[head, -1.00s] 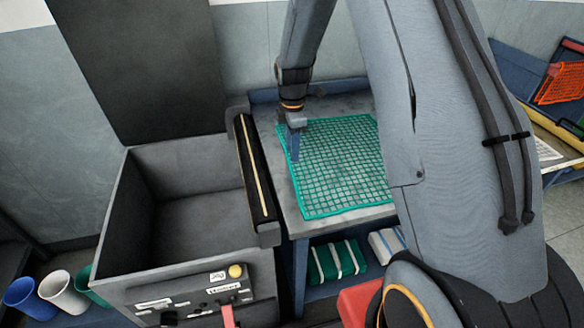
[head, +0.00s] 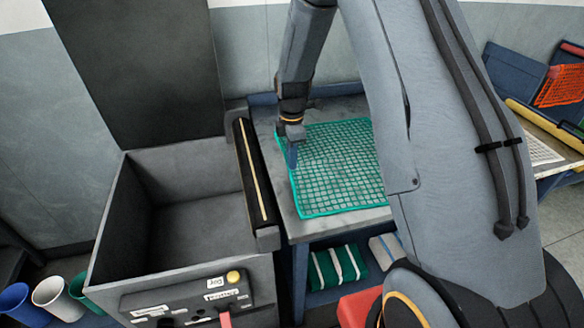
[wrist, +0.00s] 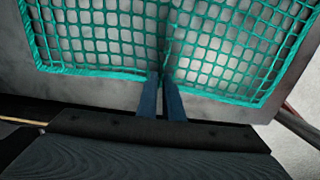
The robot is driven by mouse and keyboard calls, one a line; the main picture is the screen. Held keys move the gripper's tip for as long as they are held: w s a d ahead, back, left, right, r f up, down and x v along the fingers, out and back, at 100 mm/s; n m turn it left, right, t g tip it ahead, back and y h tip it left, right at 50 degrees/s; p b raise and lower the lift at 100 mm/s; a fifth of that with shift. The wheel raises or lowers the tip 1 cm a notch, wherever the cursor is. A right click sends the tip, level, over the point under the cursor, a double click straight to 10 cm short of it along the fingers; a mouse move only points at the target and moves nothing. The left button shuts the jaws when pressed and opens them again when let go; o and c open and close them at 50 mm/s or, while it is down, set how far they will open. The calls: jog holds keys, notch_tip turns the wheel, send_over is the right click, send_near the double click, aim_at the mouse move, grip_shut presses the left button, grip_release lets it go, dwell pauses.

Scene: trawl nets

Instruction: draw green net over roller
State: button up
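The green net (head: 335,170) lies spread flat on a grey table, its left edge near the roller. The roller (head: 252,170) is a long black bar with a yellow stripe, between the table and an open grey bin. My gripper (head: 291,160) points down at the net's left edge. In the wrist view my gripper (wrist: 163,85) has its two blue fingers close together, with the net's border (wrist: 110,73) pinched and drawn in between them. The net (wrist: 230,45) shows on both sides of the fingers. My arm hides the net's right part in the head view.
The open grey bin (head: 118,205) stands left of the roller, with a control panel (head: 190,300) on its front. Folded nets (head: 338,265) lie on the shelf under the grey table (head: 300,225). Several cups (head: 55,295) stand at lower left. An orange net (head: 560,85) hangs at right.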

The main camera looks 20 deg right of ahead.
grip_shut()
notch_tip(320, 180, up, 7)
jog(key=p, duration=0.4)
jog(key=shift+f, duration=0.15)
jog(key=shift+f, duration=0.5)
jog(key=a+b, duration=0.2)
jog(key=a, duration=2.2)
notch_tip(320, 180, down, 9)
jog(key=b, duration=0.4)
jog(key=o, duration=0.6)
grip_release()
jog(key=shift+a, duration=0.1)
jog(key=shift+o, duration=0.4)
